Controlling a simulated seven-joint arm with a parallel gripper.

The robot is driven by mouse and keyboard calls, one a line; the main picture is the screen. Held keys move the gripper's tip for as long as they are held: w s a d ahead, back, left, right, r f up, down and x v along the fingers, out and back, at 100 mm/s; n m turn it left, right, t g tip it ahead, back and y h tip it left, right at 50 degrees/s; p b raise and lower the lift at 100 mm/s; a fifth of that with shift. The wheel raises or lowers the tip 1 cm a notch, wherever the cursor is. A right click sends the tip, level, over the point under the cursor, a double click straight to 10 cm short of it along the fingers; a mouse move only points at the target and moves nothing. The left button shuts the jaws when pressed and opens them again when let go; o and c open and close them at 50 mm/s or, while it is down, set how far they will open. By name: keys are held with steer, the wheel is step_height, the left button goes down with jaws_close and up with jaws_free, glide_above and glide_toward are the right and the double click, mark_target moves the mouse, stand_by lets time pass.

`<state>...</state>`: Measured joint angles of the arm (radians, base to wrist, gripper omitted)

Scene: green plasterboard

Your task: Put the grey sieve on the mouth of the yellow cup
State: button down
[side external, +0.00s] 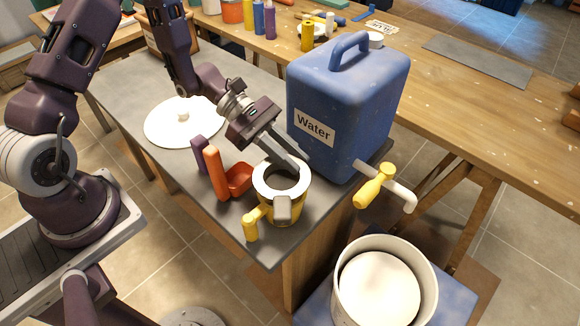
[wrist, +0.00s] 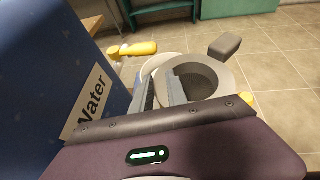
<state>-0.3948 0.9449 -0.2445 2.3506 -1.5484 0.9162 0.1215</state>
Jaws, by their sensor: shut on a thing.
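The sieve (side external: 262,190) has a wide pale rim, a dark bowl and a grey block-shaped handle (side external: 283,209) pointing to the front. The yellow cup (side external: 295,213) stands upright near the table's front corner, with its handle (side external: 251,226) at the lower left. My gripper (side external: 287,163) is shut on the sieve's rim on the far side. The sieve is over the cup's mouth and looks level; I cannot tell whether it rests on it. In the wrist view the gripper (wrist: 162,94) is at the left of the sieve (wrist: 222,92), and the cup is mostly hidden.
A blue water container (side external: 346,95) stands close behind the cup, its yellow-handled tap (side external: 375,186) reaching right. An orange scoop (side external: 216,172) and a purple piece (side external: 199,154) are at the left. A white pot (side external: 430,280) stands lower right. A white lid (side external: 160,125) lies farther back.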

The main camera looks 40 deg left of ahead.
steer(key=shift+f, duration=1.25)
steer(key=c, duration=1.3)
jaws_free()
